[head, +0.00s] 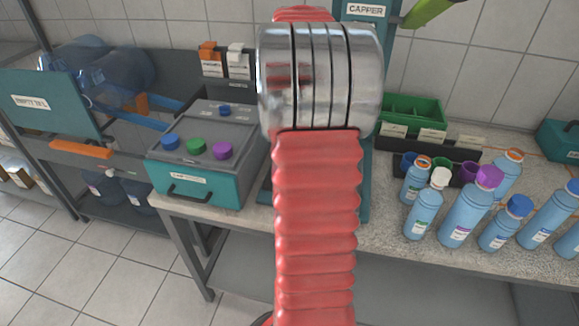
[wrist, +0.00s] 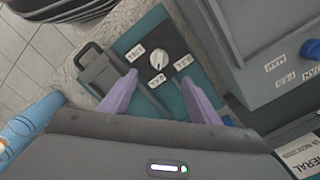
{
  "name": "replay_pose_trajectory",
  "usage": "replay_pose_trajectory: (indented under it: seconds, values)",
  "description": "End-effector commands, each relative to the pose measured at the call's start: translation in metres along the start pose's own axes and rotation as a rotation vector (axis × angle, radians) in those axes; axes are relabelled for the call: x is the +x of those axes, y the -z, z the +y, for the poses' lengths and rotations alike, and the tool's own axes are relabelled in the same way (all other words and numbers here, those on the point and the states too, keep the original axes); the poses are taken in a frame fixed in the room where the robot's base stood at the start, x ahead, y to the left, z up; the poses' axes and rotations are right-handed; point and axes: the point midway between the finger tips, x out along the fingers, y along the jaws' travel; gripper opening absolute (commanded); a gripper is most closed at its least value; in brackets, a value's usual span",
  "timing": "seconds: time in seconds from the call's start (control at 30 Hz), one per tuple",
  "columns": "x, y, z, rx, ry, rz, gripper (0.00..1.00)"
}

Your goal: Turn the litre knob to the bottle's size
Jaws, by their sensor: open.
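The litre knob (wrist: 158,58) is a small white and dark dial on a dark panel in the wrist view, with several small white labels around it. The labels are too small to read surely, and I cannot tell which one the knob points to. My gripper (wrist: 158,79) shows two purple fingers, spread apart and empty, with the knob just beyond their tips and not touched. A light blue bottle (wrist: 28,119) with an orange part shows at the left edge of the wrist view. In the head view my arm hides the knob and the gripper.
Several blue bottles (head: 462,215) with coloured caps stand on the right of the speckled counter. A teal box (head: 190,182) with blue, green and purple knobs stands left of my arm. The capper (head: 365,10) is behind my arm. A green bin (head: 415,108) stands at the back.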

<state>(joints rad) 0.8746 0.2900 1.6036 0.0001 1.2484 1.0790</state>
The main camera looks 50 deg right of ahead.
Motion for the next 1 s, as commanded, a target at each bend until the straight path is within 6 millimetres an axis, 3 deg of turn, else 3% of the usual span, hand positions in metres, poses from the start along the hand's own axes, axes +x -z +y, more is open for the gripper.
replay_pose_trajectory:
  seconds: [0.27,0.47,1.0]
  values:
    - [0.002,-0.001,0.000,-0.003,0.000,0.000,0.56]
    - [0.016,-0.001,0.001,-0.003,-0.002,-0.001,0.56]
    - [0.097,-0.001,0.001,-0.003,-0.002,-0.001,0.56]
